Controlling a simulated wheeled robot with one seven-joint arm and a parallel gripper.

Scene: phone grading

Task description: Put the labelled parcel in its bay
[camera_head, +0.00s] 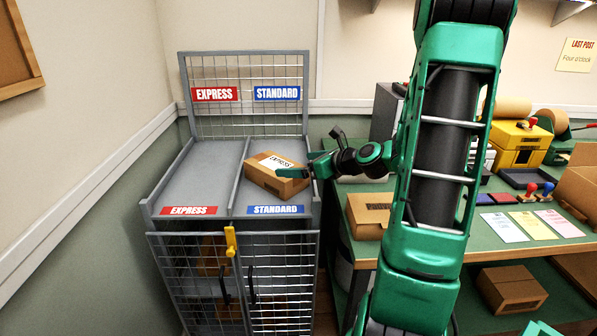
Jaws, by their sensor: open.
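A brown cardboard parcel (262,178) with a white label is in the right-hand bay of the grey cage trolley, the one marked STANDARD. The label appears to read EXPRESS. The parcel lies at an angle, its left end close to the divider; whether it touches the divider is unclear. My gripper (308,170) is open at the parcel's right end, with a finger over or beside that end. The far finger is partly hidden. The left bay (190,182), marked EXPRESS, is empty.
The grey divider (238,186) separates the bays, and a mesh back panel (250,118) stands behind. A yellow latch (231,242) is on the front. Another brown box (366,216) lies on the green table at right, with coloured cards (531,226) and stamps further right.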

